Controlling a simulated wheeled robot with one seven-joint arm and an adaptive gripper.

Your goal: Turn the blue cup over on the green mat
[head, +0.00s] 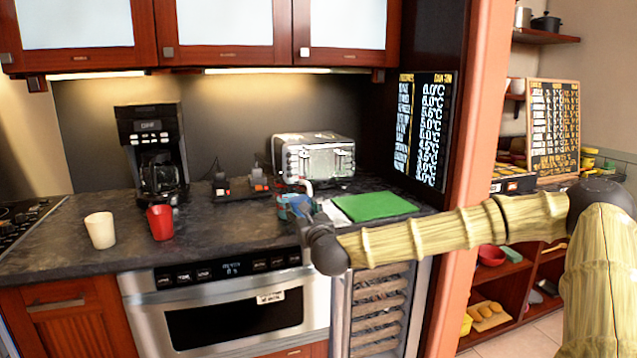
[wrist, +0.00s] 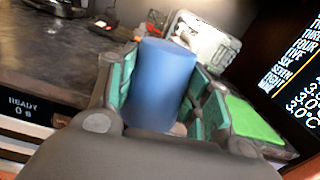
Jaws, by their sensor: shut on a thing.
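My gripper (wrist: 163,95) is shut on the blue cup (wrist: 160,75), with a green-lined finger on either side of it in the wrist view. A smooth closed blue end faces up in that view. In the head view my gripper (head: 296,208) is over the front part of the counter, and the cup is mostly hidden there by the fingers. The green mat (head: 374,206) lies flat and bare on the counter, to the right of my gripper. The mat also shows at the right in the wrist view (wrist: 254,122).
A toaster (head: 316,158) stands behind the mat. A cream cup (head: 100,230) and a red cup (head: 160,222) stand on the left counter. A coffee maker (head: 152,150) is behind them. Small dark items (head: 240,185) lie left of the toaster. A dark side wall bounds the right.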

